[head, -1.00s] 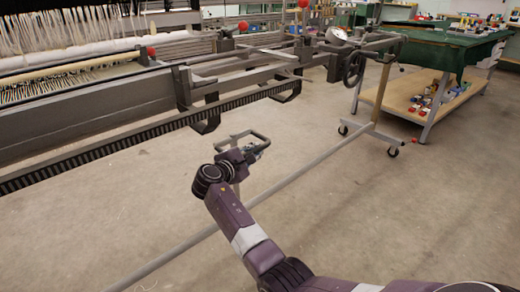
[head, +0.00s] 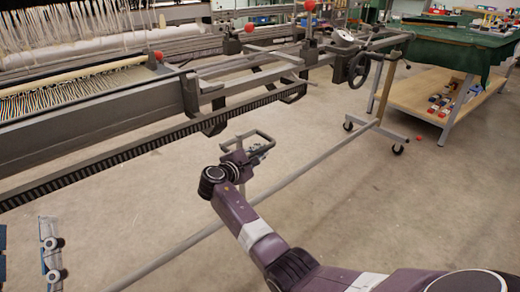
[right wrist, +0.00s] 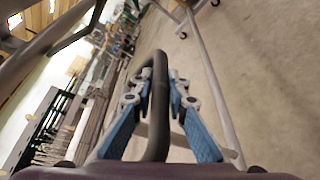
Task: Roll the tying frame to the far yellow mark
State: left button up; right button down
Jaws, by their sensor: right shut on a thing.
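The tying frame (head: 317,165) is a grey wheeled frame with a long low bar running from front left to back right. Casters (head: 398,149) stand on the floor at its far end. My right gripper (head: 250,155) is shut on its grey loop handle (head: 262,134). In the right wrist view, the blue fingers of the right gripper (right wrist: 159,88) sit on both sides of the dark handle bar (right wrist: 159,120). Part of my left gripper (head: 28,255) shows at the lower left edge, cut off, its opening unclear. No yellow mark is visible.
A loom (head: 95,110) with coloured threads and a dark beam runs along the left and back. A bench with a green cover (head: 450,45) and a wooden lower shelf (head: 425,98) stands at back right. Concrete floor (head: 350,215) lies open on the right.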

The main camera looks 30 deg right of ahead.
pick_arm(q)
jog(key=shift+w+f, duration=0.25)
jog(key=shift+w, duration=0.1)
pick_arm(e)
jog(key=shift+w+r, duration=0.15)
jog(key=c, duration=2.2)
grip_release()
jog(key=shift+w, duration=0.1)
jog(key=o, duration=0.3)
jog(key=shift+w, duration=0.1)
pick_arm(q)
jog(key=shift+w, duration=0.1)
pick_arm(e)
jog(key=shift+a, duration=0.15)
jog(key=v, duration=1.2)
